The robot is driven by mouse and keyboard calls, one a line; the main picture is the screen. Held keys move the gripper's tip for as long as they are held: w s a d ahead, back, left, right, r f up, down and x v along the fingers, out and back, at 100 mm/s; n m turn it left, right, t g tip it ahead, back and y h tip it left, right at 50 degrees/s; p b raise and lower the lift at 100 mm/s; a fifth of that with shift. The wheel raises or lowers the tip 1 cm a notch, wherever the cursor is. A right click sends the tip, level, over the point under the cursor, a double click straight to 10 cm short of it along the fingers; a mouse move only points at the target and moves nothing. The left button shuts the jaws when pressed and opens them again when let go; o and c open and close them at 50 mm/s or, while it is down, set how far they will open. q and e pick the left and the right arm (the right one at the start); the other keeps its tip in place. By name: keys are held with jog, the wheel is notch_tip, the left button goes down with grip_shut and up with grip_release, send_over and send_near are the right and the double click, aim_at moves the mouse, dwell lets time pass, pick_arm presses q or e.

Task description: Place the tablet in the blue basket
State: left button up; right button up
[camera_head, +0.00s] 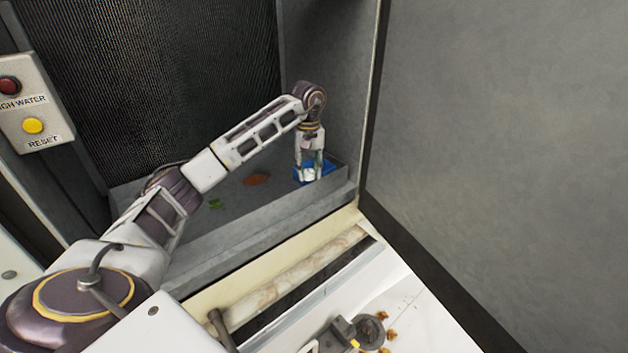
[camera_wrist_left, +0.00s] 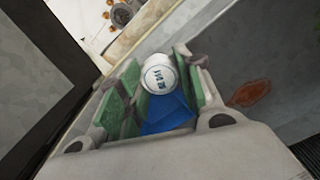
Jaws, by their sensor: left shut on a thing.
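My left gripper (camera_head: 311,168) points down over the blue basket (camera_head: 328,167) at the right end of the grey trough. The tablet shows small and pale between the fingertips in the head view (camera_head: 309,175). The blue basket (camera_wrist_left: 170,112) lies behind and below the fingers in the left wrist view, partly hidden by them. I cannot tell whether the tablet touches the basket. My right gripper is not in view.
The grey trough (camera_head: 240,222) holds a brown leaf (camera_head: 257,179) and a green leaf (camera_head: 215,204). A tall grey panel (camera_head: 490,120) stands close on the right. A control box (camera_head: 32,105) is at left. A dark fitting with a yellow part (camera_head: 345,332) lies at the front.

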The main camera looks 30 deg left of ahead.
pick_arm(q)
jog(key=s+a+r+n, duration=0.1)
jog(key=s+a+n, duration=0.1)
jog(key=n, duration=0.9)
jog(key=s+a+r+n, duration=0.1)
jog(key=s+a+n, duration=0.1)
jog(key=n, duration=0.9)
jog(key=shift+s+a, duration=0.3)
jog(key=shift+a, duration=0.3)
jog(key=shift+n, duration=0.6)
